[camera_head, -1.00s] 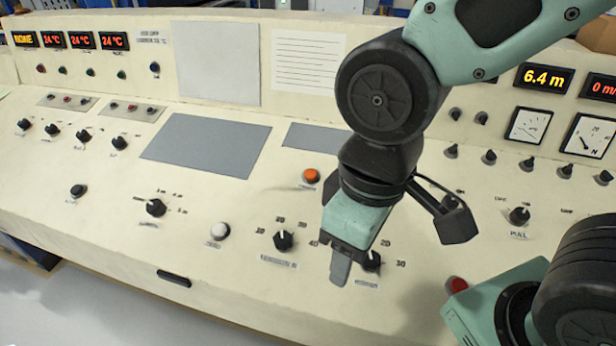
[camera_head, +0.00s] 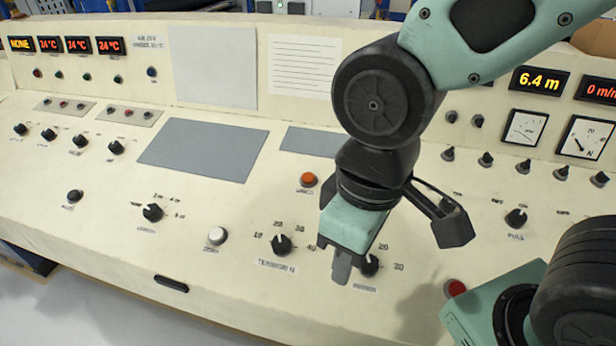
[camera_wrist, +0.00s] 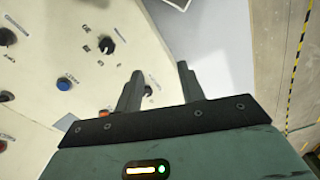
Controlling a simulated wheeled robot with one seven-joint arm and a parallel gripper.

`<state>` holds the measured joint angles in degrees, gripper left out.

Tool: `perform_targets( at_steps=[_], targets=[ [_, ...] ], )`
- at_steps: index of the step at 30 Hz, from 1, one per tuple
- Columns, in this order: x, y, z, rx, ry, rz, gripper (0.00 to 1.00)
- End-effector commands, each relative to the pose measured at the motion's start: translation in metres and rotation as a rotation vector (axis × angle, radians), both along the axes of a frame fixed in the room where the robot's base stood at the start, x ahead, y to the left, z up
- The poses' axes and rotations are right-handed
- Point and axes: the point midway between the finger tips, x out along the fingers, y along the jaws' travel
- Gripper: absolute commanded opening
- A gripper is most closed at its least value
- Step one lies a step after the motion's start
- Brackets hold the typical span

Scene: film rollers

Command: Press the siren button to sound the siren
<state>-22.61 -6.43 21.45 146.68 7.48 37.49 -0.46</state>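I cannot tell which button is the siren button, as the small labels are too blurred to read. In the head view the sloping cream console carries an orange button (camera_head: 308,180), a white button (camera_head: 217,235), a black button (camera_head: 75,196) and a red button (camera_head: 455,288). The wrist view shows a blue button (camera_wrist: 64,84) on the panel. My gripper (camera_head: 341,268) hangs over the front right of the console, beside a black knob (camera_head: 369,265) that it partly covers. In the wrist view its two fingers (camera_wrist: 160,72) stand apart and hold nothing.
A tension knob (camera_head: 281,245) lies just left of my gripper. Several knobs, dials (camera_head: 525,128) and lit displays (camera_head: 540,79) line the upright panel. A black handle (camera_head: 171,284) is on the front edge. Floor with yellow-black tape (camera_wrist: 295,80) lies beyond the console.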

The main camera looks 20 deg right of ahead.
Motion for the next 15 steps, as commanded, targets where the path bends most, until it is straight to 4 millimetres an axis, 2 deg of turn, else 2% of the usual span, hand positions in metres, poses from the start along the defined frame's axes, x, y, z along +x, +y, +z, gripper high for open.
perform_targets(
  at_steps=[1,3,4,15],
  targets=[
    [0.0,0.0,0.0,0.0,0.0,0.0,0.25],
    [0.0,0.0,0.0,0.0,0.0,0.0,0.05],
    [0.0,0.0,0.0,0.0,0.0,0.0,0.0],
    [0.0,0.0,0.0,0.0,0.0,0.0,0.0]
  ],
)
